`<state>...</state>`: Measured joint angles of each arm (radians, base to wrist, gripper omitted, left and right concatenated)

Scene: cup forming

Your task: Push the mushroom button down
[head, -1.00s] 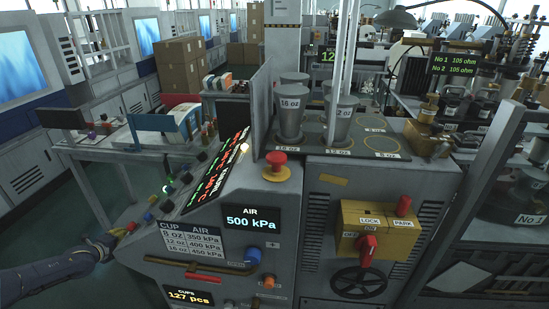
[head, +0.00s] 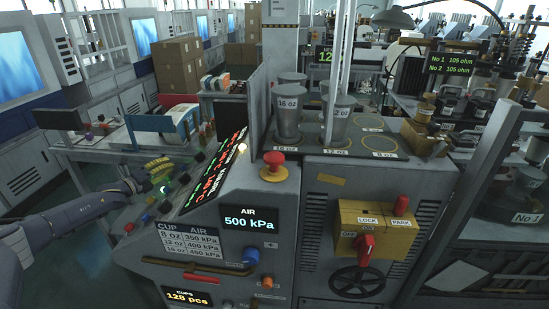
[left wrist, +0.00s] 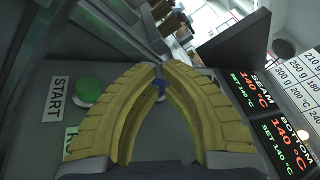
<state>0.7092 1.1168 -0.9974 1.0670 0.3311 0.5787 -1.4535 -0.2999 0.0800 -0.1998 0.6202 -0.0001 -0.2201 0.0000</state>
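The red mushroom button (head: 273,158) sits on a yellow base on the console's flat top, beside the sloped display panel, and stands up from its base. My left gripper (head: 160,170), with yellow ribbed fingers, is left of the sloped panel, near its small buttons and well apart from the mushroom button. In the left wrist view the gripper (left wrist: 160,66) has its two fingertips together, with an empty gap farther back between the fingers. The mushroom button does not show in that view. My right gripper is not in view.
A green button (left wrist: 88,88) labelled START and a blue knob (left wrist: 160,88) lie near my left fingers. The upright grey panel (head: 260,108) stands behind the mushroom button. Metal cups (head: 289,110) stand behind it to the right. A yellow switch box (head: 376,228) is on the right front.

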